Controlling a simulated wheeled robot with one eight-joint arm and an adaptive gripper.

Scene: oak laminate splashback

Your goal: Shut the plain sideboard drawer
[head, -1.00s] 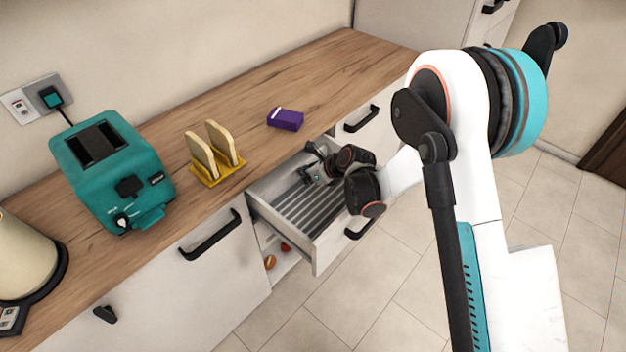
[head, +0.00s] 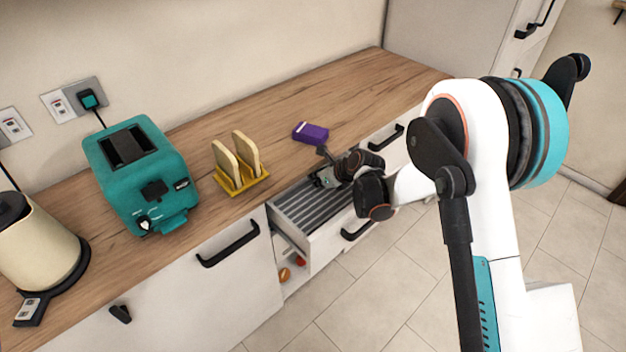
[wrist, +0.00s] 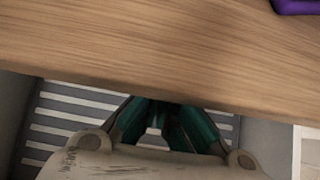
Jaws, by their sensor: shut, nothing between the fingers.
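The drawer (head: 323,249) with a pale front and grey ribbed inside stands partly open under the worktop in the head view. Its ribbed floor (wrist: 75,118) also shows in the wrist view. My gripper (head: 324,178) is over the drawer, close to the worktop edge; in the wrist view its dark green fingers (wrist: 160,104) are together and empty, with the tips at the worktop edge. My arm hides part of the drawer front, and I cannot tell whether the gripper touches the drawer.
The oak worktop (head: 290,112) carries a teal toaster (head: 135,175), a yellow toast rack (head: 240,182), a purple box (head: 310,132) and a cream kettle (head: 35,245). Small orange items (head: 285,274) lie below the drawer. The floor (head: 400,290) in front is clear.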

